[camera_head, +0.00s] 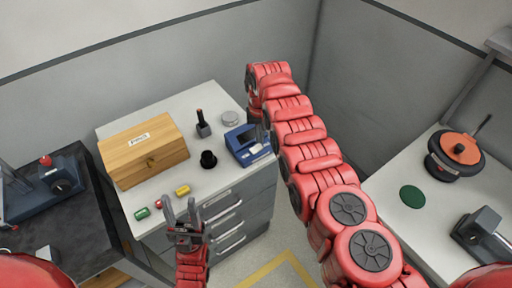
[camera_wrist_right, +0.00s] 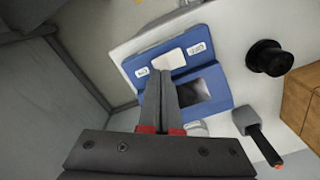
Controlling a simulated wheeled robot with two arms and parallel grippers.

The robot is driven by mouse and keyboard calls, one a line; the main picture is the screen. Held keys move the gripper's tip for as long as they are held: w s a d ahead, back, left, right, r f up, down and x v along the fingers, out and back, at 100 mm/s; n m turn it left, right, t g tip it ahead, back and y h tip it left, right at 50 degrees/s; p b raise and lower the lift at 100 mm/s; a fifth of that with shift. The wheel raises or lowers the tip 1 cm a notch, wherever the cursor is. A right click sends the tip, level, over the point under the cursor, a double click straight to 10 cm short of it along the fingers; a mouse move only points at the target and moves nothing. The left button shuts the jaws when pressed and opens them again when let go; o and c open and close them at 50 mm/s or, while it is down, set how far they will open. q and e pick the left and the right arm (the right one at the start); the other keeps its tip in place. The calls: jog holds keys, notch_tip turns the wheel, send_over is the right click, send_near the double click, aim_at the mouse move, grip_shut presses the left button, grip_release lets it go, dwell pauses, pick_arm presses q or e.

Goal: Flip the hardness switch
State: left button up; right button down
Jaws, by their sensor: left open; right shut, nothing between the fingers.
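The hardness tester, a blue box (camera_head: 240,151) with a screen, sits at the right end of the white-topped drawer cabinet. In the right wrist view its blue case (camera_wrist_right: 215,75) carries a white rocker switch (camera_wrist_right: 172,58) between an OFF label and what looks like an ON label. My right gripper (camera_wrist_right: 160,76) is shut and empty, its fingertips at the edge of the switch. I cannot tell whether they touch it. My left gripper (camera_head: 181,207) is open and empty in front of the cabinet.
On the cabinet are a wooden box (camera_head: 145,150), a black-handled tool (camera_head: 203,125), a black knob-like piece (camera_head: 208,159), a silver disc (camera_head: 230,118) and small coloured cylinders (camera_head: 182,190). A dark bench (camera_head: 75,235) stands left, a white table (camera_head: 395,227) right. Yellow-marked floor is between.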

aim_at(260, 146)
jog(key=shift+f+b, duration=0.95)
jog(key=shift+f, duration=0.1)
dwell(0.4)
jog(key=shift+r, duration=0.2)
notch_tip(260, 146, up, 3)
jog(key=p, duration=0.2)
jog(key=shift+f+p, duration=0.1)
jog(key=shift+p, duration=0.3)
notch_tip(260, 146, up, 2)
jog(key=shift+r+p, duration=0.1)
jog(key=shift+p, duration=0.6)
jog(key=shift+r, duration=0.9)
